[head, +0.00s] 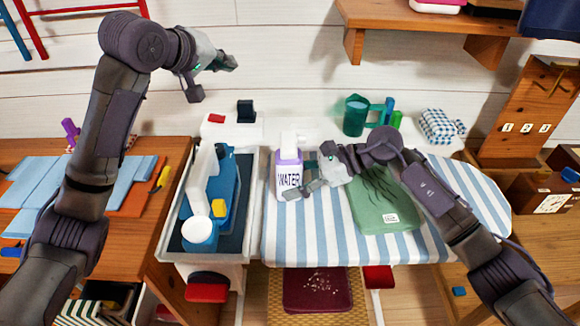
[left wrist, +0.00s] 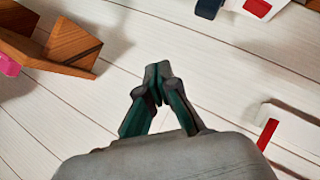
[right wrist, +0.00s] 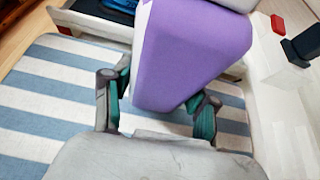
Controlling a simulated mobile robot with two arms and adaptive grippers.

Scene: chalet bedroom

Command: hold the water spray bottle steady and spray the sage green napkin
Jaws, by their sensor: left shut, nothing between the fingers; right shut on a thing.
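The water spray bottle (head: 288,181), purple and white with a WATER label, stands upright at the left end of the striped ironing board (head: 310,250). My right gripper (head: 312,173) is shut on it from its right side. In the right wrist view the purple bottle (right wrist: 190,55) lies between the fingers (right wrist: 160,90). The sage green napkin (head: 380,218) lies folded on the board to the right, with dark crease-like marks and a small white label; my right forearm covers part of it. My left gripper (head: 230,62) is raised before the wall, shut and empty; its fingertips (left wrist: 158,78) touch.
Behind the board stand a green jug (head: 355,115) and a checked cloth (head: 438,126). A wooden shelf (head: 420,22) juts out above. The board's front strip is clear.

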